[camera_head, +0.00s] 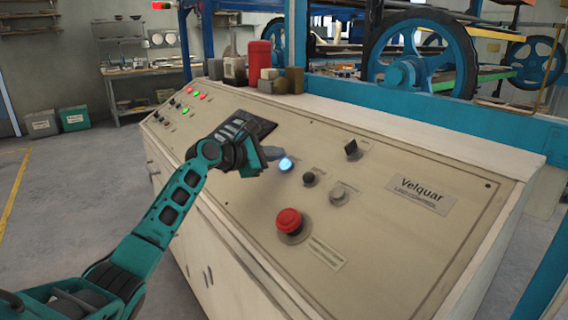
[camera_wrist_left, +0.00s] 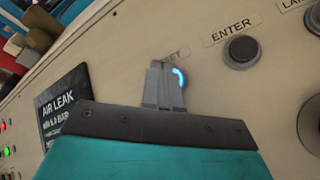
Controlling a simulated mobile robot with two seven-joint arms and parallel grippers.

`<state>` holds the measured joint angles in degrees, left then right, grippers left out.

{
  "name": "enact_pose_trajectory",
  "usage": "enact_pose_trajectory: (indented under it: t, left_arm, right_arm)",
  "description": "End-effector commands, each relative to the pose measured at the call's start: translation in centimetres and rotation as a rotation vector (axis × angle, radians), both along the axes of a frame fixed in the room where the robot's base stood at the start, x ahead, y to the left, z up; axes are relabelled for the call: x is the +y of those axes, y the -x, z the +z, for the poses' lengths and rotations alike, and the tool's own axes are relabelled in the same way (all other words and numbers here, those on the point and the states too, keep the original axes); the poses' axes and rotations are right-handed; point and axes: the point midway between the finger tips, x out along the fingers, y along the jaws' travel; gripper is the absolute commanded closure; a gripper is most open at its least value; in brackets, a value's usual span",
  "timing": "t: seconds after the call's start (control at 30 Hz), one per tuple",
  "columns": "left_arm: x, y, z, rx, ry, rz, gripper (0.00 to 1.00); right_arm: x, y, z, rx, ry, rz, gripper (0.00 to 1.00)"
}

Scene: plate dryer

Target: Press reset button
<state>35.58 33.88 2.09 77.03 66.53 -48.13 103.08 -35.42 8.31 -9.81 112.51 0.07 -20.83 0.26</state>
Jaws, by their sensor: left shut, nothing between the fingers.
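The reset button (camera_head: 286,164) glows blue on the sloped control panel (camera_head: 240,205). In the left wrist view, part of its blue ring (camera_wrist_left: 179,77) shows beside my fingertips, with a partly hidden label ending in "ET" above it. My left gripper (camera_head: 276,153) is shut and empty, its fingertips close to the button's left side in the head view. In the left wrist view the shut fingers (camera_wrist_left: 164,72) overlap the button and hide part of it. I cannot tell whether they touch it. My right gripper is not in view.
A black ENTER button (camera_wrist_left: 241,50) sits right of the reset button. A red mushroom button (camera_head: 289,221) is nearer the panel's front. A black selector (camera_head: 351,148) and grey knob (camera_head: 339,194) are nearby. A dark display (camera_wrist_left: 66,103) lies left. Cans and boxes (camera_head: 262,62) stand behind.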

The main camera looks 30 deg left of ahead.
Motion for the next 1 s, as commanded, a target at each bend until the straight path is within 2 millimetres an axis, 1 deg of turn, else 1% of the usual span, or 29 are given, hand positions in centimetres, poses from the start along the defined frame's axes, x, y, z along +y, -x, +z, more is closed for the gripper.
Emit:
enact_pose_trajectory:
  t: [0.73,1.0]
  left_arm:
    - [0.0,-0.01,0.0,0.0,0.0,0.0,1.0]
    - [-0.16,-0.35,-0.57,0.001,0.002,0.0,1.0]
  right_arm:
    - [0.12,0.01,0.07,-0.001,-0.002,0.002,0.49]
    - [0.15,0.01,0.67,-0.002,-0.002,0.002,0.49]
